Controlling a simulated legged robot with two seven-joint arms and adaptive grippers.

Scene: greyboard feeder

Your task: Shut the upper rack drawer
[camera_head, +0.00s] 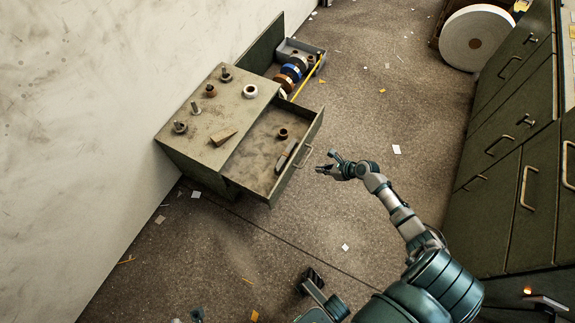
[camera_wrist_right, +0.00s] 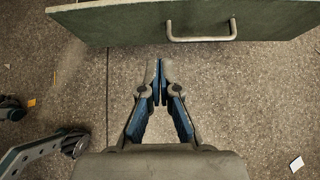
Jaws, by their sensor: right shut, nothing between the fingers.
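The upper rack drawer (camera_head: 262,165) is pulled out of the low green-grey cabinet (camera_head: 190,150) by the left wall. A small ring-shaped part and a few dark pieces lie in it. Its front faces right and carries a bar handle (camera_head: 303,156). In the right wrist view the drawer front (camera_wrist_right: 120,26) crosses the top, with the handle (camera_wrist_right: 200,38) right of centre. My right gripper (camera_head: 321,168) is just right of the drawer front, apart from it. Its fingers (camera_wrist_right: 160,65) are shut and empty, pointing at the front.
Green cabinets (camera_head: 515,170) line the right side. The floor between has only paper scraps.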

